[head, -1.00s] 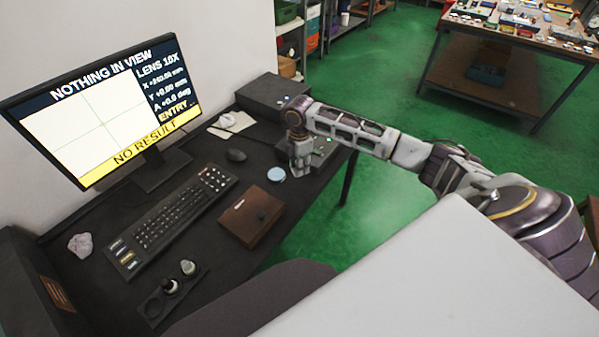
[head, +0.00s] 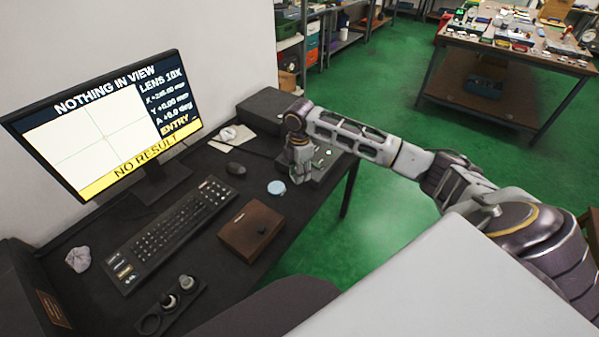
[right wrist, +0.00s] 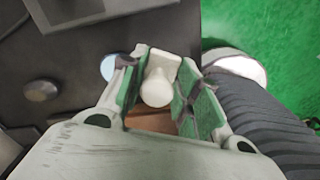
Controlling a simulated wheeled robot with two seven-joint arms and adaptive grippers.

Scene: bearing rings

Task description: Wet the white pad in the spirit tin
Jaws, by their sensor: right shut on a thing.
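My right gripper (head: 299,178) is above the far part of the dark desk, just right of a pale blue round thing, seemingly the spirit tin (head: 276,188). In the right wrist view, the gripper (right wrist: 158,100) is shut on a white piece with a round knob, seemingly the white pad (right wrist: 157,86). The knob points towards the camera and a flat white part lies beyond it. The pale blue tin (right wrist: 107,68) shows partly beside the left finger, apart from the held piece. The pad is too small to make out in the head view. My left gripper is not in view.
A brown wooden box (head: 251,230) lies nearer on the desk. A keyboard (head: 172,234), mouse (head: 236,168) and monitor (head: 100,120) stand to the left. A black holder with rings (head: 170,304) is at the front. A dark box (head: 266,110) stands behind.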

